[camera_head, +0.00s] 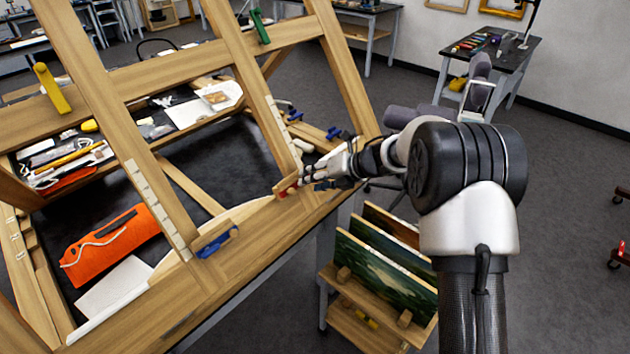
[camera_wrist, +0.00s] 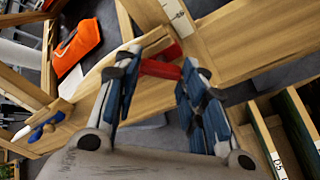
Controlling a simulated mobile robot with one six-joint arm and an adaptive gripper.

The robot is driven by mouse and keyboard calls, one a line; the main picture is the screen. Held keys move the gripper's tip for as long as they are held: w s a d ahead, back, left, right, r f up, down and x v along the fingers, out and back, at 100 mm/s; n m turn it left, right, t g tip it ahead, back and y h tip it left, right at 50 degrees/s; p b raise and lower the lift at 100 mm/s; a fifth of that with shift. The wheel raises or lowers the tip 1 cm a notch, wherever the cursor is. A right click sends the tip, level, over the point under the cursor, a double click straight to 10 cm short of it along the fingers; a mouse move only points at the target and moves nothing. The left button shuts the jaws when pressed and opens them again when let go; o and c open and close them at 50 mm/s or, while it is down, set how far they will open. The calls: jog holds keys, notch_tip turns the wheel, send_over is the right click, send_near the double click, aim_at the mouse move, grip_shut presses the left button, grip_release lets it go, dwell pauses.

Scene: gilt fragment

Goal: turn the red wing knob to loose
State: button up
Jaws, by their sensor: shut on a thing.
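The red wing knob (camera_head: 285,189) sits on the lower wooden rail of the easel-like frame (camera_head: 210,275), near its right end. In the wrist view the red knob (camera_wrist: 160,69) lies between my fingertips, against the wood. My gripper (camera_head: 296,184) reaches in from the right and is shut on the knob; its blue-padded fingers (camera_wrist: 160,78) stand on either side of it. The fingers hide part of the knob in the head view. Any loose or tight marking is too small to read.
A blue knob (camera_head: 217,242) is on the same rail to the left. Yellow (camera_head: 52,88) and green (camera_head: 260,26) knobs are higher on the frame. An orange pouch (camera_head: 118,242) lies on the dark table behind. A rack of paintings (camera_head: 385,265) stands below my arm.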

jog(key=shift+n+t+h+b, duration=0.3)
jog(key=shift+n+b, duration=1)
jog(key=shift+n, duration=0.8)
jog(key=shift+n+t+h+b, duration=0.2)
jog(key=shift+n+h+b, duration=0.2)
jog(key=shift+n+b, duration=1.3)
jog(key=shift+n+p, duration=0.35)
jog(key=shift+n, duration=0.25)
jog(key=o, duration=1.1)
jog(key=shift+c, duration=0.2)
jog(key=v, duration=1.2)
